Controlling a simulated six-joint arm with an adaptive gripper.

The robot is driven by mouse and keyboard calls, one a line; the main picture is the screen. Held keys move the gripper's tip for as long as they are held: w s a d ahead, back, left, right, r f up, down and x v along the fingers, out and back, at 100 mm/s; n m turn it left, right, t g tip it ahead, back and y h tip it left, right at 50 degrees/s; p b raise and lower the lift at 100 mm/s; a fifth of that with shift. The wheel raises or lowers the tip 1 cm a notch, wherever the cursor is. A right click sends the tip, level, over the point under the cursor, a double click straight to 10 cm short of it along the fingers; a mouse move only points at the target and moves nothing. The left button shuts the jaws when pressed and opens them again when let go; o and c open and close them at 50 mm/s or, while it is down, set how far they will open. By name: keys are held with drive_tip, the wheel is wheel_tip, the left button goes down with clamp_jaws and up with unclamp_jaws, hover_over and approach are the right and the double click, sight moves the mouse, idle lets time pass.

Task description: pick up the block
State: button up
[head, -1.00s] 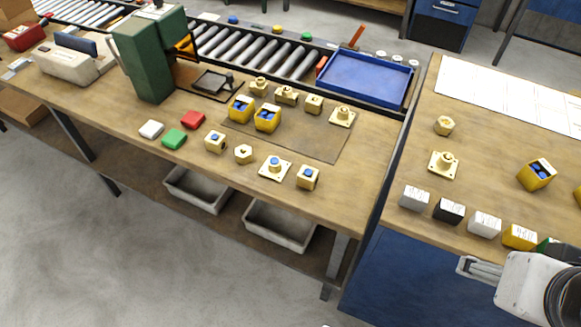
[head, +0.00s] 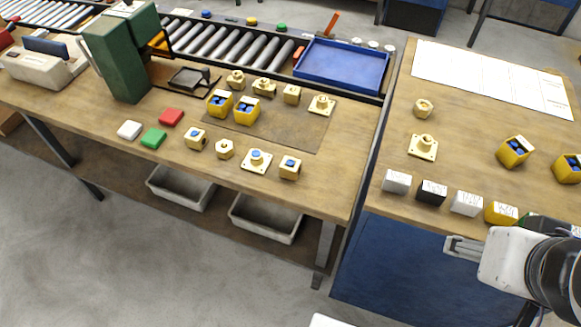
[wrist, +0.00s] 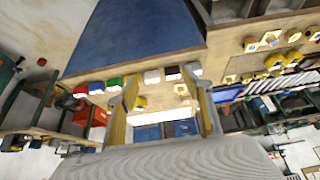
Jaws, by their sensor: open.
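A row of small labelled blocks stands along the front edge of the right bench: a white block (head: 397,182), a black block (head: 432,192), another white block (head: 466,203), a yellow block (head: 501,213) and a green one partly hidden by my arm. Which one the task means cannot be told. My gripper (head: 463,247) is open and empty, in front of the bench edge. In the wrist view, its two fingers (wrist: 161,98) stand apart with nothing between them. The row also shows there, with a black block (wrist: 172,73) and a red block (wrist: 80,91).
A flanged brass fitting (head: 423,147) and yellow bins (head: 514,152) stand behind the row. A blue tray (head: 342,66) is at the back.

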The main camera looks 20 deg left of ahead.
drive_tip(key=shift+a, duration=0.1)
drive_tip(key=n+g+y, duration=0.3)
drive_tip(key=n+g, duration=0.4)
drive_tip(key=n, duration=0.5)
hover_over(290, 168)
drive_tip(key=s+d, duration=0.4)
drive_tip(key=d, duration=0.4)
wheel_tip(290, 168, down, 22)
drive_tip(key=shift+s+a+r, duration=0.15)
drive_tip(key=shift+r, duration=0.1)
drive_tip(key=shift+w+a+f+n+y, duration=0.15)
drive_tip(key=shift+w+a+f+n, duration=0.15)
drive_tip(key=shift+w+a+n, duration=0.25)
drive_tip(key=shift+w+a+f+n+y, duration=0.15)
drive_tip(key=shift+w+a+f+n, duration=0.15)
drive_tip(key=shift+w+a, duration=0.3)
drive_tip(key=shift+w+a+r+n+t+y, duration=0.15)
drive_tip(key=shift+w+a+r+n+t, duration=0.25)
drive_tip(key=shift+n, duration=0.3)
drive_tip(key=shift+w+a+r+n+t+y, duration=0.1)
drive_tip(key=shift+w+a+r+n, duration=0.15)
drive_tip(key=shift+w+a+n, duration=0.35)
drive_tip(key=shift+w+a+r+n+t+y, duration=0.25)
drive_tip(key=shift+w+n, duration=0.3)
drive_tip(key=shift+n, duration=0.3)
